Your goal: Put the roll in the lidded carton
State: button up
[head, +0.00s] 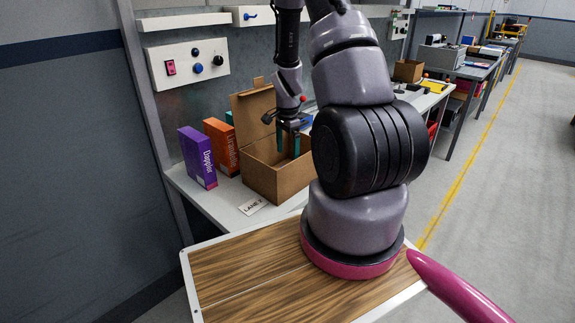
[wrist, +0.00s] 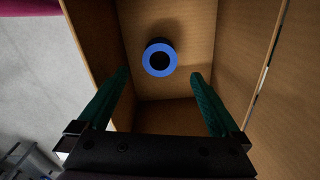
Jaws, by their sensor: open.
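A blue roll (wrist: 146,66) with a dark centre lies inside the lidded carton (wrist: 184,22), on its floor, in the wrist view. The carton (head: 274,183) is brown cardboard and stands on the bench with its lid raised at the back left. My gripper (head: 288,150) points down into the carton's opening. In the wrist view my gripper (wrist: 162,75) has its two green fingers spread wide and empty, and the roll shows beyond and between the tips, apart from them. In the head view the roll is hidden by the carton's walls.
A purple box (head: 198,158) and an orange box (head: 221,147) stand left of the carton on the bench (head: 222,197). A label card (head: 252,206) lies in front of it. A control panel (head: 188,66) is on the wall behind. The aisle floor at right is clear.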

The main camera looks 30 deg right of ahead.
jog(key=shift+r, duration=1.85)
jog(key=s+a+r+n+t, duration=0.1)
jog(key=s+a+r+n, duration=0.15)
jog(key=r, duration=0.55)
jog(key=s+a+r+n+t+y, duration=0.1)
jog(key=a+r, duration=0.2)
jog(key=r, duration=0.5)
jog(key=s+a+r+n+t, duration=0.1)
jog(key=a+r+n+t, duration=0.1)
jog(key=r, duration=0.6)
jog(key=s+a+r+n+t, duration=0.1)
jog(key=s+a+r+n, duration=0.2)
jog(key=s+r, duration=0.3)
jog(key=s+a+r+n+t+y, duration=0.1)
jog(key=s+a+r+n+t, duration=0.1)
jog(key=s+r, duration=0.4)
jog(key=s+a+n, duration=0.1)
jog(key=s, duration=0.2)
jog(key=shift+n, duration=0.35)
jog(key=shift+w, duration=0.1)
